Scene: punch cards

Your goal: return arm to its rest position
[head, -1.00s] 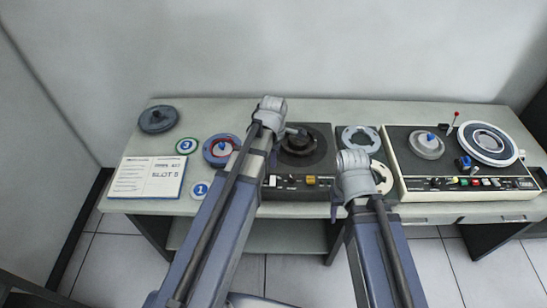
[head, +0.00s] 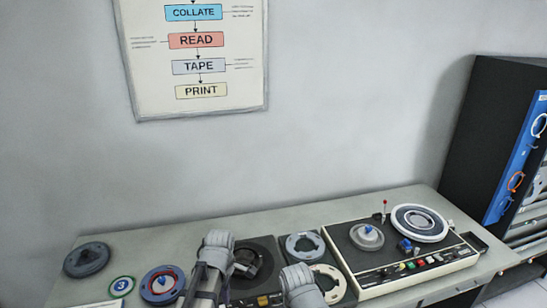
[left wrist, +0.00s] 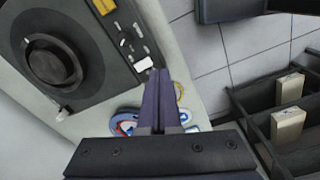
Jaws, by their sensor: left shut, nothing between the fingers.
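My left gripper (left wrist: 160,85) shows in the left wrist view with its two dark fingers together and nothing between them. It is above the front edge of the pale table, beside the black tape unit (left wrist: 92,50) with its round hub. In the head view my left arm (head: 216,248) comes up in front of the table, by the same black unit (head: 265,256); its gripper is mostly hidden there. My right arm's grey joint (head: 300,282) shows to its right, in front of a pale reel. My right gripper is out of sight.
The table (head: 300,218) holds a grey reel (head: 87,260), a red-and-blue reel (head: 162,284), a blue-grey reel (head: 303,246) and a cream-edged tape deck (head: 390,252). A dark cabinet (head: 465,130) stands right. A flow chart (head: 195,60) hangs on the wall.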

